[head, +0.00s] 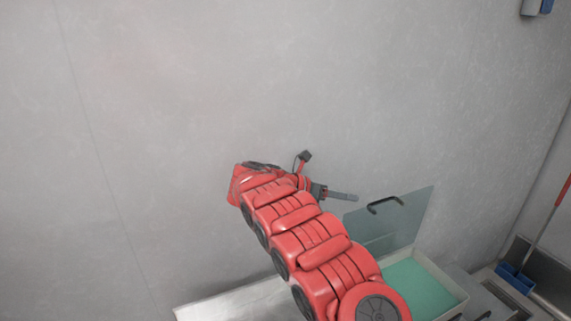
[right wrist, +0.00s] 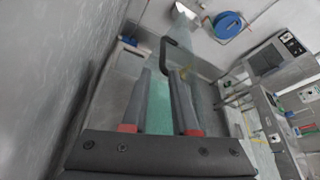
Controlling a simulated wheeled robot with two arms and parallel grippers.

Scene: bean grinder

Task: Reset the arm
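My right arm, red and segmented, reaches up from the bottom of the head view. My right gripper (head: 342,195) points right, in front of the grey wall. In the right wrist view its two grey fingers (right wrist: 161,74) stand apart with nothing held between them. A teal surface and a dark handle show beyond the fingers; contact with the handle cannot be told. My left arm and gripper are not in view.
A raised clear lid (head: 408,226) with a dark handle (head: 385,205) stands by a teal-floored box (head: 462,293). A pale bench (head: 235,303) runs below my arm. Machines (right wrist: 268,60) and a blue reel (right wrist: 228,25) show in the right wrist view.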

